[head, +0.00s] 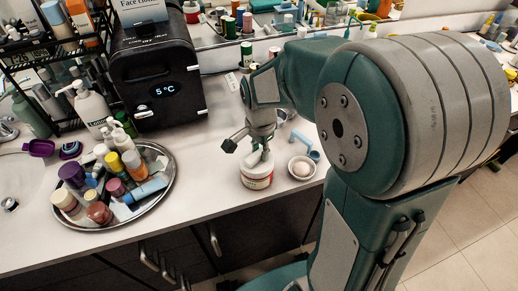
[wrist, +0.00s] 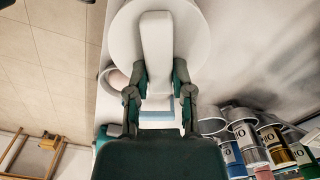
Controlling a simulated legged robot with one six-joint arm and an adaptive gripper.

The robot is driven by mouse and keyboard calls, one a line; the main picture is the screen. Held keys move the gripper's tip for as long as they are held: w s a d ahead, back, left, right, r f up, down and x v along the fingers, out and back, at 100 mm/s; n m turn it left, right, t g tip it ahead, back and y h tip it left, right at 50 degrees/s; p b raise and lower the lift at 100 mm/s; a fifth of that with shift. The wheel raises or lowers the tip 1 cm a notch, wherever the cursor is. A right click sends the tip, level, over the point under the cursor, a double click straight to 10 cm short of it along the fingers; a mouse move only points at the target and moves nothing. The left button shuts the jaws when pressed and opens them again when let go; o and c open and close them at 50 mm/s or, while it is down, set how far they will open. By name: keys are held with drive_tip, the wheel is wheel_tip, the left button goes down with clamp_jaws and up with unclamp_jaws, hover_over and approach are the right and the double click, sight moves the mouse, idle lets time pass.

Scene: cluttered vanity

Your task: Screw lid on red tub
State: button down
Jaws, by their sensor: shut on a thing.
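My gripper (wrist: 159,78) is shut on the bar, one finger on each side. In the head view my gripper (head: 258,152) points down right over the tub, with the lid at the tub's mouth. I cannot tell whether the lid sits level on the rim. The tub is hidden under the lid in the wrist view.
A small white bowl (head: 302,167) and a light-blue bent item (head: 306,144) are close to the tub's right. A round tray (head: 160,203) crowded with bottles lies at left. A black mini fridge (head: 155,80) stands behind. Counter between tray and tub is clear.

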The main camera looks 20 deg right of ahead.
drive_tip(key=shift+m, duration=0.6)
drive_tip(key=m, duration=0.3)
drive_tip(key=shift+s+m, duration=0.3)
drive_tip(key=shift+m, duration=0.5)
drive_tip(key=m, duration=0.4)
drive_tip(key=shift+s, duration=0.2)
drive_tip(key=shift+m, duration=0.3)
